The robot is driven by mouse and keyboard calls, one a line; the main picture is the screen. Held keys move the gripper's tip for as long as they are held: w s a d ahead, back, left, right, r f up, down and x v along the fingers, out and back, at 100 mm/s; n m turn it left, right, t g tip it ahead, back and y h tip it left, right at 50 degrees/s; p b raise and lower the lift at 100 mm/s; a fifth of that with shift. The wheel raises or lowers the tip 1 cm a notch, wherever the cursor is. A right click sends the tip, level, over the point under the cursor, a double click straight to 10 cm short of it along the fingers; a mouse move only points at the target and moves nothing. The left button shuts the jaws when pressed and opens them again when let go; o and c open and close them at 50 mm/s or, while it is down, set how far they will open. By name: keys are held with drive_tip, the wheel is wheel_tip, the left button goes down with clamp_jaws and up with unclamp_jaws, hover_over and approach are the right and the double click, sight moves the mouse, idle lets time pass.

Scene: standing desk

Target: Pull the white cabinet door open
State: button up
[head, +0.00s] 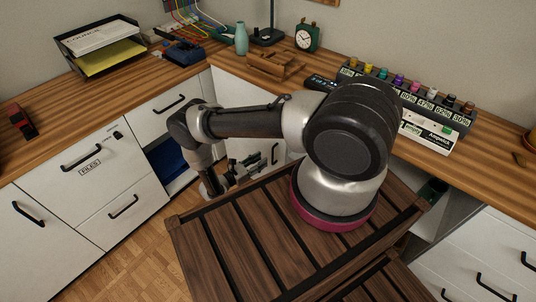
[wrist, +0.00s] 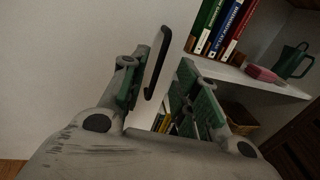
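The white cabinet door (wrist: 80,50) fills the left of the wrist view. Its black bar handle (wrist: 157,62) stands out from it near its right edge. My gripper (wrist: 168,92) is open, with its green-padded fingers apart. The handle shows between the fingers in the picture, closer to the left one; I cannot tell if they touch. In the head view my gripper (head: 258,163) is low in the desk corner beside the black handle (head: 275,153). The white door (head: 238,94) there is partly hidden by my arm.
Right of the door edge, a white shelf (wrist: 250,80) holds books (wrist: 222,27), a green mug (wrist: 293,60) and a pink object (wrist: 262,75). White drawers (head: 120,175) flank the corner on the left. The wooden desk top (head: 140,85) runs above.

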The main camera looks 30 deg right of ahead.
drive_tip(key=d, duration=0.5)
drive_tip(key=w+d, duration=0.1)
drive_tip(key=d, duration=0.1)
drive_tip(key=shift+d+r, duration=0.15)
drive_tip(key=shift+d, duration=0.1)
clamp_jaws()
